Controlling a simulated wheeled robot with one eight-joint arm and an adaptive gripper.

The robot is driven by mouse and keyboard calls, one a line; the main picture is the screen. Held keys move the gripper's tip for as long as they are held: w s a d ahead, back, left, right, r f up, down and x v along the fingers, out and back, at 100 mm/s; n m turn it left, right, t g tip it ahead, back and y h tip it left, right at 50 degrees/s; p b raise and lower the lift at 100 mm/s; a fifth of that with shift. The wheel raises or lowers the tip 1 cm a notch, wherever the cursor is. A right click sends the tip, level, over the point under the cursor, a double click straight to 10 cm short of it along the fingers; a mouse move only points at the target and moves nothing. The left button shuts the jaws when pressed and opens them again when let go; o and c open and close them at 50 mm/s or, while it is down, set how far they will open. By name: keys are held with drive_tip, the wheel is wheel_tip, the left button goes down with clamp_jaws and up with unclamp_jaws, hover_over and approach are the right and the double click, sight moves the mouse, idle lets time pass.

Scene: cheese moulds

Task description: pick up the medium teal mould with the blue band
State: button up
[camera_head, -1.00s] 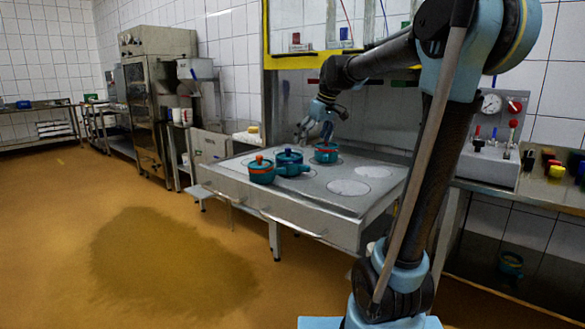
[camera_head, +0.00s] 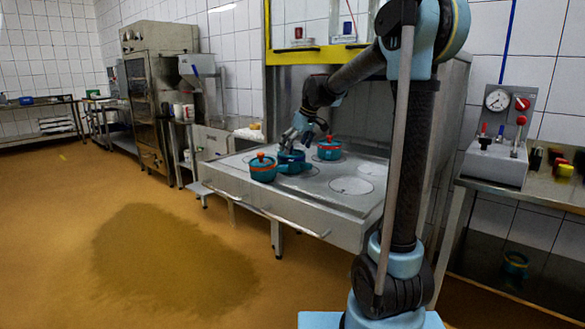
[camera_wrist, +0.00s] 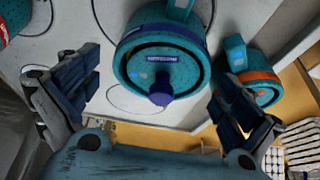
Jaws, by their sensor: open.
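The teal mould with a blue band (camera_head: 294,156) stands on the steel table in the head view, partly hidden by my gripper (camera_head: 296,138). In the wrist view this mould (camera_wrist: 145,66) is upper middle, with a dark blue knob on its lid and a teal handle pointing to the top. My gripper (camera_wrist: 158,75) is open, with one finger left of the mould and one right of it. Both fingers look apart from it; their exact height against it I cannot tell.
An orange-banded teal mould (camera_head: 263,170) stands close at front left; it shows near the right finger in the wrist view (camera_wrist: 262,88). Another orange-banded mould (camera_head: 329,151) stands behind to the right. The table's right part (camera_head: 352,186) is clear.

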sight(290, 162)
drive_tip(key=shift+x, duration=3.75)
drive_tip(key=shift+s, duration=0.15)
drive_tip(key=c, duration=0.9)
drive_tip(key=shift+r, duration=0.1)
